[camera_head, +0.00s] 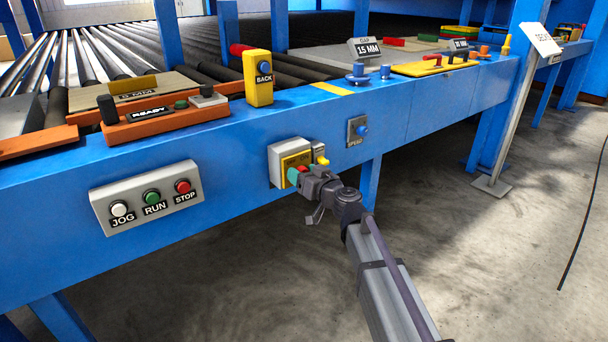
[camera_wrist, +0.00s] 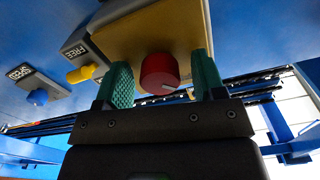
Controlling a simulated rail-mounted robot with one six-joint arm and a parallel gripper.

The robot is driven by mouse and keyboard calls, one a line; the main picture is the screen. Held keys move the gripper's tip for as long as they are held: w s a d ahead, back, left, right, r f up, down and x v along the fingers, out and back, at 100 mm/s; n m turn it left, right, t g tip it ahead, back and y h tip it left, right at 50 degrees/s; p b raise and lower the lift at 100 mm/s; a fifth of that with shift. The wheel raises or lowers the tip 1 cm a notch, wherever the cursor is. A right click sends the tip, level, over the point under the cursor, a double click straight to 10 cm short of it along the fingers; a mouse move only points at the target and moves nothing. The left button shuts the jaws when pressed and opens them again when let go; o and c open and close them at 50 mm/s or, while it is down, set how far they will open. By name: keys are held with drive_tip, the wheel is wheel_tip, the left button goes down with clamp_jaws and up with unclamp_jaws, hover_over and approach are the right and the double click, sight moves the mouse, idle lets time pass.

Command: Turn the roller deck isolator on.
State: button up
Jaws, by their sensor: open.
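A red rotary knob (camera_wrist: 158,73) sits on a yellow plate (camera_wrist: 140,32) on a grey box (camera_head: 276,165) on the blue beam's front face; I take it to be the isolator. My gripper (camera_wrist: 161,78) is open, with one green finger on each side of the knob. A gap shows at the right finger; contact at the left is hard to judge. In the head view my gripper (camera_head: 300,175) is up against the box and covers most of the knob. The knob's pointer direction cannot be made out clearly.
A yellow knob (camera_wrist: 82,74) marked FREE is close beside the box. A blue SPEED knob (camera_head: 362,131) is farther right. A JOG, RUN, STOP panel (camera_head: 147,198) is on the left. A yellow BACK box (camera_head: 258,80) stands above.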

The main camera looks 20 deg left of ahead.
drive_tip(key=shift+c, duration=0.3)
drive_tip(key=c, duration=0.9)
drive_tip(key=shift+o, duration=0.2)
drive_tip(key=shift+m, duration=0.4)
drive_tip(key=m, duration=1.3)
drive_tip(key=shift+m, duration=2)
